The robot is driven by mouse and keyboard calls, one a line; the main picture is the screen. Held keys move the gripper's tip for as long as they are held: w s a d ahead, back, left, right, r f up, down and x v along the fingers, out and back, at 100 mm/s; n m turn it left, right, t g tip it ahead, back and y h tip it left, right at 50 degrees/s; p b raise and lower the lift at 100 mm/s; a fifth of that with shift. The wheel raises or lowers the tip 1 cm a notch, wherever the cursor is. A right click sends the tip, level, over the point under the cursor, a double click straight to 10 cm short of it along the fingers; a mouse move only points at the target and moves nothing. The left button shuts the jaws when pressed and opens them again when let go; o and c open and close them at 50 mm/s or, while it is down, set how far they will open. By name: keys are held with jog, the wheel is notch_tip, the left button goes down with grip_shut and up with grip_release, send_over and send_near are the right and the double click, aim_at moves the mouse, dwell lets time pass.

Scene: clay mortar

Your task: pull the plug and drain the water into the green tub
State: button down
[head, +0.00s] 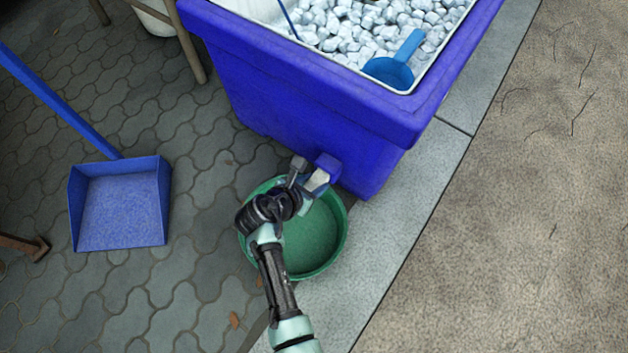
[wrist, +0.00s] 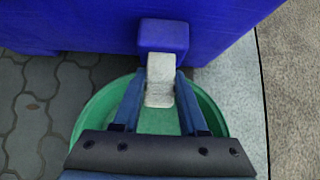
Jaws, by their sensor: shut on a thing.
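The blue cooler bin (head: 290,85) stands at the top, filled with white ice-like lumps (head: 350,30). A blue drain block (head: 326,166) sticks out low on its front, and shows in the wrist view (wrist: 163,38). A pale grey plug (wrist: 160,80) is at this block. My gripper (head: 312,180) is shut on the plug, with a finger on each side of it in the wrist view (wrist: 160,92). The plug still meets the block as far as I can see. The green tub (head: 341,235) stands on the ground below, partly hidden by my arm. No water shows in it.
A blue dustpan (head: 120,205) with a long handle lies at the left on the paving. A blue scoop (head: 393,70) rests on the lumps. Wooden legs and a white bucket (head: 155,18) are at upper left. Bare ground lies at the right.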

jog(key=shift+s+a+r+p, duration=0.2)
jog(key=shift+s+a+p, duration=0.4)
jog(key=shift+p, duration=0.5)
jog(key=shift+s+a+f+p, duration=0.15)
jog(key=shift+s+p, duration=0.1)
jog(key=shift+s, duration=0.1)
jog(key=shift+s+a+f+p, duration=0.1)
jog(key=shift+s+a+p, duration=0.1)
jog(key=shift+s, duration=0.15)
jog(key=shift+c, duration=2.2)
grip_release()
jog(key=shift+r, duration=0.1)
